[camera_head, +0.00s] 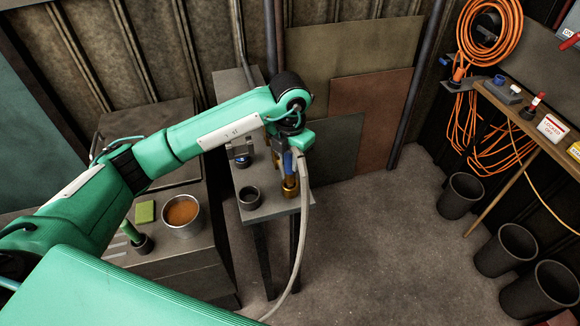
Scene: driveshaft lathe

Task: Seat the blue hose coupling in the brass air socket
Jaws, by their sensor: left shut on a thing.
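My left arm reaches in from the left to the narrow metal bench. My left gripper (287,150) points down over the bench's right end and is shut on the blue hose coupling (287,162), which it partly hides. A pale grey hose (305,205) curves from the coupling down to the floor. The brass air socket (291,186) stands on the bench directly below the coupling, and their outlines meet. I cannot tell whether the coupling is inside the socket or just above it. My right gripper is not in view.
A dark cup (249,197) and a small blue-topped fixture (242,160) stand on the bench. The left cabinet holds a bowl of orange-brown material (182,214) and a green sponge (145,212). Dark bins (461,195) stand at right. The floor between is clear.

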